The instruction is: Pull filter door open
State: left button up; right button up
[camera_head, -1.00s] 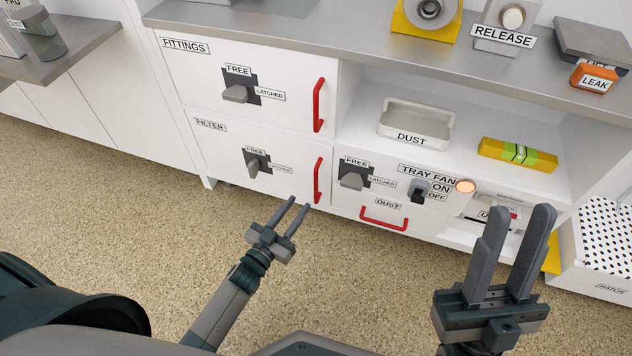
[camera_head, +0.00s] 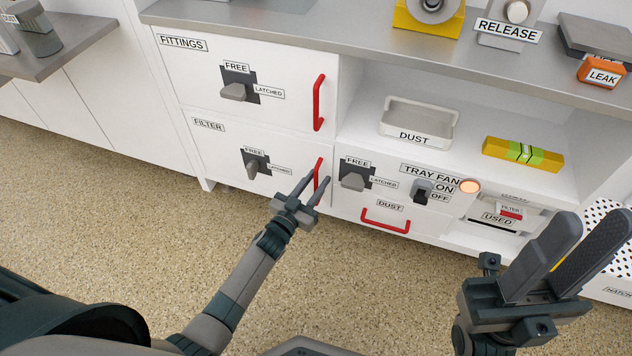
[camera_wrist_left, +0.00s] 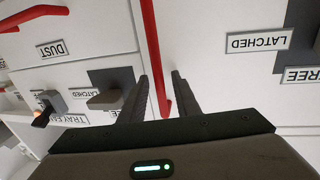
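The filter door (camera_head: 222,160) is a white front at the lower left of the cabinet, lying flush in the head view. Its red upright bar handle (camera_head: 318,172) is at its right edge, and its dark latch knob (camera_head: 256,164) sits below a FREE label. My left gripper (camera_head: 318,184) is at the handle, partly covering its lower part. In the left wrist view the red handle (camera_wrist_left: 153,50) runs between the two fingers of the left gripper (camera_wrist_left: 160,85), with a gap visible on each side. My right gripper (camera_head: 590,228) is open and empty at the lower right.
The fittings door (camera_head: 200,75) is above, with its own red handle (camera_head: 318,103). To the right are the dust drawer handle (camera_head: 385,220), the tray fan switch (camera_head: 421,190) and an open shelf with a dust tray (camera_head: 418,122). The floor in front is clear.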

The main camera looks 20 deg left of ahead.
pick_arm(q)
grip_shut()
jog(key=shift+s, duration=0.1)
